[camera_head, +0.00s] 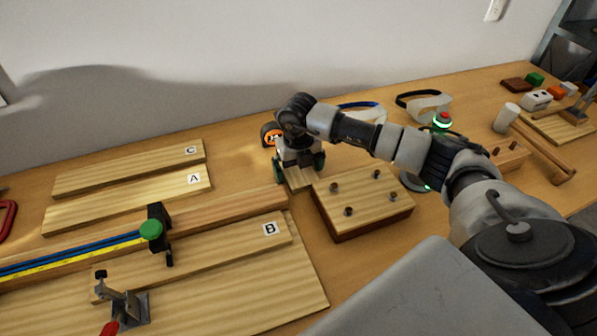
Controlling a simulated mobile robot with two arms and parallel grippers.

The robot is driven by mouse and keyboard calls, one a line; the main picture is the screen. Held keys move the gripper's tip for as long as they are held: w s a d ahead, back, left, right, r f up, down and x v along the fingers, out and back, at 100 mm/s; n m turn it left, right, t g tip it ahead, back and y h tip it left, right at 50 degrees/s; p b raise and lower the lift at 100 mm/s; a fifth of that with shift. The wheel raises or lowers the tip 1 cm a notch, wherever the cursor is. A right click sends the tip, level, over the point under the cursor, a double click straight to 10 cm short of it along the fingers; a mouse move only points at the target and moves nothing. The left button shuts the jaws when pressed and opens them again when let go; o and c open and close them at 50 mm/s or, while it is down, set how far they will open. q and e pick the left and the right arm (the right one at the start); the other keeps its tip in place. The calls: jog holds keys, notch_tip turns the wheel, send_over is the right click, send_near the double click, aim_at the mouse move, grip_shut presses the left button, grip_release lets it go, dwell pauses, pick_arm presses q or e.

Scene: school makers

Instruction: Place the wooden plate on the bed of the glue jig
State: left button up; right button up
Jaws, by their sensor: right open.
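My right gripper (299,170) reaches down from the right, with its green-tipped fingers open. Below and between the fingers is a small light wooden piece (300,182). The gripper hides part of it, and I cannot tell whether the fingers touch it. Right beside it is a wooden block (372,208) with a light top, a dark reddish side and several dark pegs. At the lower left is a wooden board (285,306) with a fence, a toggle clamp (125,305) and a board labelled B (225,258). I cannot tell which of these is the glue jig. My left gripper is not in view.
Boards A (130,205) and C (130,170) lie at the back left. A bar clamp with a green knob (151,230) lies across the left. An orange and black item (270,134) stands behind the gripper. A mallet (507,118) and small blocks are at right.

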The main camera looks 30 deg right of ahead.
aim_at(303, 172)
jog(key=shift+f, duration=0.25)
jog(key=c, duration=0.9)
jog(key=shift+r, duration=0.1)
jog(key=shift+c, duration=0.2)
jog(key=shift+r, duration=0.55)
jog(key=r, duration=0.3)
jog(key=shift+s+d+r+b, duration=0.2)
jog(key=shift+s+d+b, duration=0.1)
jog(key=shift+s+d, duration=0.1)
jog(key=s+d+r, duration=0.1)
jog(key=s+r, duration=0.1)
jog(key=s+d+r, duration=0.2)
jog(key=s, duration=0.1)
jog(key=s+d+r+b, duration=0.1)
jog(key=s+d+r, duration=0.1)
jog(key=s, duration=0.1)
jog(key=shift+d, duration=0.25)
jog(key=shift+s+d+r, duration=0.2)
jog(key=shift+s, duration=0.2)
jog(key=shift+a, duration=0.1)
